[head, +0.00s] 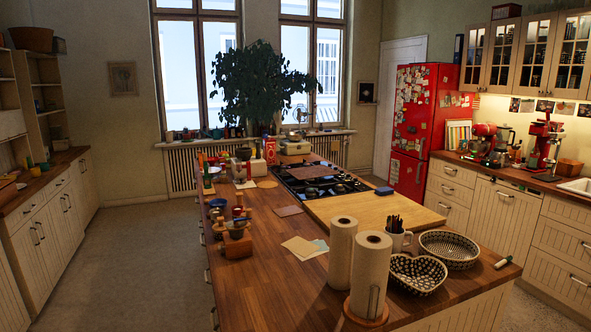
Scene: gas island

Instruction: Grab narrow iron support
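A black gas hob (340,188) is set into the wooden island. Dark iron pan supports lie across it, but at this distance I cannot tell which one is the narrow support. A brownish flat board or mat (310,171) covers part of the hob's far side. Neither of my grippers shows in the head view.
The island worktop (255,290) is bare at its near left. Paper towel rolls (371,268), patterned bowls (449,248), a mug of utensils (397,236) and a large wooden board (370,208) stand nearer than the hob. Floor (130,255) is clear left of the island.

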